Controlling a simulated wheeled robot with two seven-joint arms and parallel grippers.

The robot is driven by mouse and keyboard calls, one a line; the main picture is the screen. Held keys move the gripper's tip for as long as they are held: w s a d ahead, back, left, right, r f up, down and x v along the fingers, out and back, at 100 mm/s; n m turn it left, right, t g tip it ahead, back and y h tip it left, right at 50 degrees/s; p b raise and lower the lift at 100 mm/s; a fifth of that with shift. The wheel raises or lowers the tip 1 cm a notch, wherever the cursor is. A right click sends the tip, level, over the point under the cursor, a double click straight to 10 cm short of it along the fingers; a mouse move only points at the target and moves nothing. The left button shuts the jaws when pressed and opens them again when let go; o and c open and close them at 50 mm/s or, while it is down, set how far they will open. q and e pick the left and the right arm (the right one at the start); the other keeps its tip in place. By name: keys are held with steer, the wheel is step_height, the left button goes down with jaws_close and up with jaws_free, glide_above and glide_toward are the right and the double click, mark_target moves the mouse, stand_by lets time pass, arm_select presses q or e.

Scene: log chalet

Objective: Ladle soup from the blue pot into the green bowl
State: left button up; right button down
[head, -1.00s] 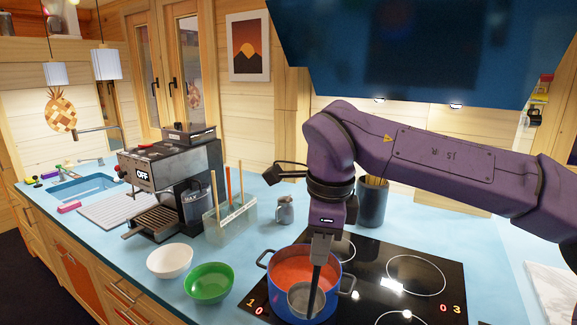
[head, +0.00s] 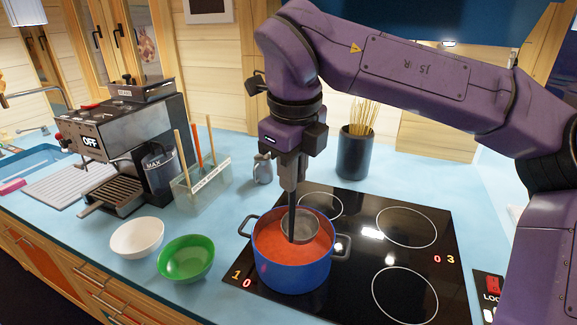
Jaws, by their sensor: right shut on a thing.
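The blue pot (head: 295,273) stands on the front left of the black hob and holds orange-red soup (head: 308,250). My right gripper (head: 291,180) is above the pot, shut on the dark upright handle of a ladle (head: 300,225). The ladle's grey bowl is inside the pot, at the soup's far side; how full it is I cannot tell. The green bowl (head: 186,260) stands on the blue counter, left of the pot, and looks empty. My left gripper is not in view.
A white bowl (head: 137,238) stands just left of the green bowl. Behind are a coffee machine (head: 130,140), a clear holder with utensils (head: 203,185), a small grey jug (head: 263,168) and a dark canister of sticks (head: 355,152). The hob's right side (head: 405,260) is clear.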

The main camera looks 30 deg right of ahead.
arm_select(q)
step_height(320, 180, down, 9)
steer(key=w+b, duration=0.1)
steer(key=b, duration=0.6)
steer(key=shift+b, duration=0.3)
arm_select(e)
steer(key=w+f, duration=0.1)
steer(key=f, duration=0.3)
steer(key=w+f, duration=0.2)
steer(key=f, duration=0.2)
steer(key=w+f, duration=0.1)
steer(key=f, duration=0.4)
steer(key=shift+w+d, duration=0.15)
steer(key=shift+d, duration=0.1)
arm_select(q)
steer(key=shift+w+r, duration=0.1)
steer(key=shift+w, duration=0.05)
arm_select(e)
steer(key=shift+w, duration=0.1)
